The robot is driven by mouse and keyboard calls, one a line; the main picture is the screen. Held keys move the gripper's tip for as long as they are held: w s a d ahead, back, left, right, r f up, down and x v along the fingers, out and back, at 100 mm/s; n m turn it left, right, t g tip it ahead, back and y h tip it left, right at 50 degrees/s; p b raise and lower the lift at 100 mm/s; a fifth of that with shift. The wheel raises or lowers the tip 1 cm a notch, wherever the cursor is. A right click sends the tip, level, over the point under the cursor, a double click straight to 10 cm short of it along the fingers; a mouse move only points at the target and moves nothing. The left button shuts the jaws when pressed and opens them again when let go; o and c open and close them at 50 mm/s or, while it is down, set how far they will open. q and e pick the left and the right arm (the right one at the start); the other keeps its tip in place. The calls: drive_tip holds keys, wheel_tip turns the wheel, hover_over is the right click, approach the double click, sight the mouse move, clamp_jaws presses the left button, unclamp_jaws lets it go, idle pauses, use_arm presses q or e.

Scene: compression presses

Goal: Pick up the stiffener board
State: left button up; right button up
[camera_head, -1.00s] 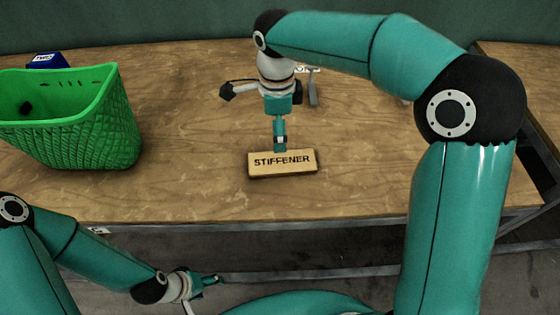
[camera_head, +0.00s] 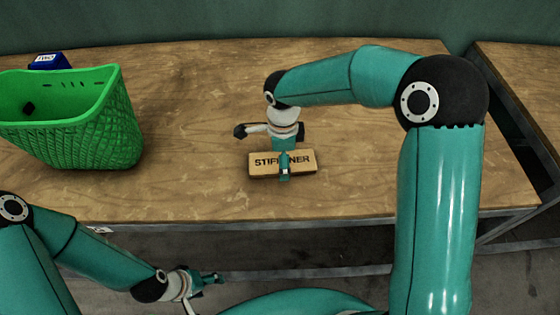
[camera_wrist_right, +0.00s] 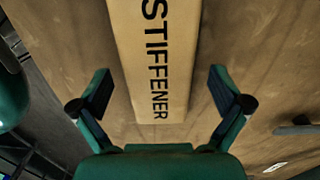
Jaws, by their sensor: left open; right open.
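The stiffener board (camera_head: 304,167) is a flat tan block with the black word STIFFENER. It lies on the wooden table near the middle. My right gripper (camera_head: 285,168) is over it, pointing down, and hides the middle letters. In the right wrist view the board (camera_wrist_right: 150,60) runs between the two spread fingers of the right gripper (camera_wrist_right: 160,90), with a gap on each side. The right gripper is open and holds nothing. My left gripper (camera_head: 205,282) is open and empty, low in front of the table, far from the board.
A green basket (camera_head: 85,140) stands at the table's left, with a blue object (camera_head: 48,62) behind it. The wooden tabletop (camera_head: 190,195) is clear around the board. A second table (camera_head: 525,65) is at the right.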

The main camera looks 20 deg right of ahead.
drive_tip(key=c, duration=1.3)
drive_tip(key=shift+o, duration=0.2)
drive_tip(key=shift+r, duration=0.1)
